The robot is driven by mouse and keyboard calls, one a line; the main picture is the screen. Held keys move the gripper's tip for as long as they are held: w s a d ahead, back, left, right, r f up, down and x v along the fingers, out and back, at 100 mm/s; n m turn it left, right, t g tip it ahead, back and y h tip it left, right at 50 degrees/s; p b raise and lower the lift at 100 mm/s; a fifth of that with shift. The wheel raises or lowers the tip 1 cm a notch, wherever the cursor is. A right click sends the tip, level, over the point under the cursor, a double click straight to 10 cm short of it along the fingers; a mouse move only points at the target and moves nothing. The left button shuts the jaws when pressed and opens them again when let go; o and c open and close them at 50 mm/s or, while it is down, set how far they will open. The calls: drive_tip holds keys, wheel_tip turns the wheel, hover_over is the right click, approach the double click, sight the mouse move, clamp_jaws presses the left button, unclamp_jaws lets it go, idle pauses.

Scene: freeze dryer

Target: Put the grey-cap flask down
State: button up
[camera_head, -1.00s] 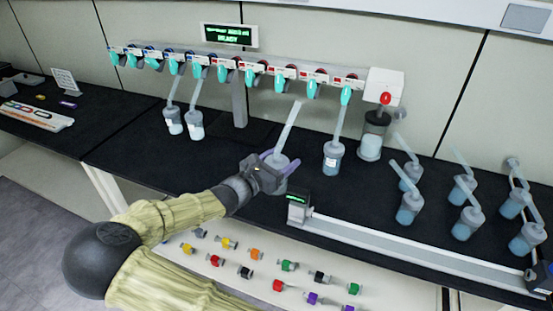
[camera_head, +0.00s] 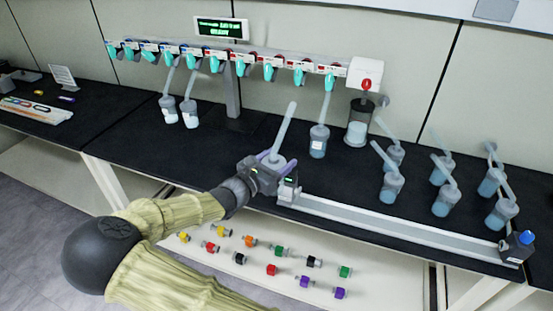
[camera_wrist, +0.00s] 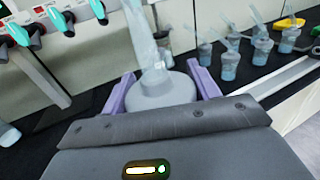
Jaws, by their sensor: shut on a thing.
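My gripper (camera_head: 265,168) is shut on the grey-cap flask, its purple fingers on either side of the cap. The flask's long pale tube (camera_head: 284,130) points up and slightly right in the head view. In the wrist view the grey cap (camera_wrist: 162,92) sits between the two purple fingers. The flask's body below the cap is hidden by my gripper, so I cannot tell whether it touches the bench. My gripper is over the black bench (camera_head: 225,148), beside the left end of the rail.
A small device (camera_head: 288,190) stands close right of my gripper, at the end of a long grey rail (camera_head: 390,222). Several flasks (camera_head: 444,202) stand at the right. Another flask (camera_head: 318,142) hangs or stands under the manifold (camera_head: 235,65). Bench left of my gripper is clear.

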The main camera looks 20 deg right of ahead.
drive_tip(key=shift+w+f+t, duration=0.3)
drive_tip(key=shift+w+f, duration=0.05)
drive_tip(key=shift+f, duration=0.05)
drive_tip(key=shift+w+a+f+n+t+y, duration=0.1)
drive_tip(key=shift+f+n+t+y, duration=0.5)
drive_tip(key=shift+f+n+y, duration=0.1)
drive_tip(key=s+a+f+n+t+y+b, duration=0.1)
drive_tip(key=f+n+y, duration=0.4)
drive_tip(key=f, duration=0.8)
drive_tip(key=s+a+f+n+t+y+b, duration=0.1)
drive_tip(key=s+f+n+t+y+b, duration=0.1)
drive_tip(key=f+y, duration=0.6)
wheel_tip(320, 180, down, 6)
drive_tip(key=n+t+b, duration=0.1)
drive_tip(key=n+t, duration=0.1)
drive_tip(key=t, duration=0.1)
drive_tip(key=shift+s+r+n+y, duration=0.15)
drive_tip(key=shift+r+n+y, duration=0.15)
drive_tip(key=shift+n, duration=0.1)
